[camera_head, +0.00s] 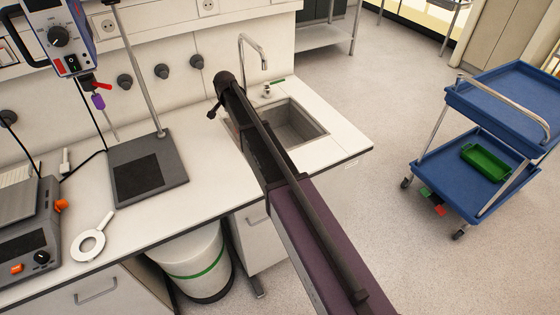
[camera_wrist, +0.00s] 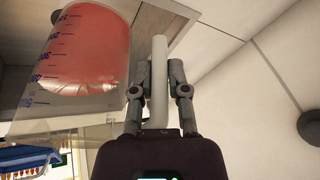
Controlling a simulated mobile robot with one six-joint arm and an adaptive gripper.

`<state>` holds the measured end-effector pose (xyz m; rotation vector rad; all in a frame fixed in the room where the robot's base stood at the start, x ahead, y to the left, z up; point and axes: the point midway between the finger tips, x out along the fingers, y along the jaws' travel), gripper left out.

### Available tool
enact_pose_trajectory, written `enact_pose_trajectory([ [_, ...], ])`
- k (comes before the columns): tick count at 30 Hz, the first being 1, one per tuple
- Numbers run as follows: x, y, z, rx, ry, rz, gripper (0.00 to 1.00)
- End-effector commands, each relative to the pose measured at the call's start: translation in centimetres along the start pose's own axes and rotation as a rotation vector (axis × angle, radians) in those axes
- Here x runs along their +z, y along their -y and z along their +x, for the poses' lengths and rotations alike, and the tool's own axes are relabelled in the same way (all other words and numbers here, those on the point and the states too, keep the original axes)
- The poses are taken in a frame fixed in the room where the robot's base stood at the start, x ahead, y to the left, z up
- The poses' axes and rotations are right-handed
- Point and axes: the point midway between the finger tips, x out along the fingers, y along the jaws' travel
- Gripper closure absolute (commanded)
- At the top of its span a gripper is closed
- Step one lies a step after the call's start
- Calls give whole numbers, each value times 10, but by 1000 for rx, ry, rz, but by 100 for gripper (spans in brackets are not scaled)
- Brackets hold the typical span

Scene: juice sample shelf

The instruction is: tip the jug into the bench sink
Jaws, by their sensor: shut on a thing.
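My gripper (camera_wrist: 158,76) shows in the wrist view, its two fingers closed on the white handle (camera_wrist: 158,46) of the jug. The jug (camera_wrist: 45,88) is clear with blue measuring marks, and red liquid (camera_wrist: 90,45) shows inside it. In the head view, the bench sink (camera_head: 292,124) is a grey basin set into the white bench. My dark arm reaches across its left side. The jug and my fingers cannot be made out in the head view.
A tall tap (camera_head: 250,55) stands behind the sink. A stand with a dark base (camera_head: 150,178) is left of it, with a white ring-shaped item (camera_head: 92,238) nearer the front. A bin (camera_head: 195,260) stands below. A blue trolley (camera_head: 490,130) is at right; open floor lies between.

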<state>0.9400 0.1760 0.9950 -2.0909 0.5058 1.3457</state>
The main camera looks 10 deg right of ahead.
Motion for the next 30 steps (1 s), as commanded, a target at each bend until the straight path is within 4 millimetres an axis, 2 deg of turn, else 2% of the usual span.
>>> enact_pose_trajectory([
  [8,-5,-15,-10,-126,26,52,100],
  [9,-3,-20,0,-144,29,59,100],
  [10,5,-28,22,-154,32,62,100],
  [12,12,-39,47,-180,37,73,100],
  [20,32,-73,111,-281,57,115,100],
  [21,24,-66,91,-294,59,118,100],
  [22,22,-65,87,-301,60,120,100],
  [30,21,-70,86,-362,74,145,100],
])
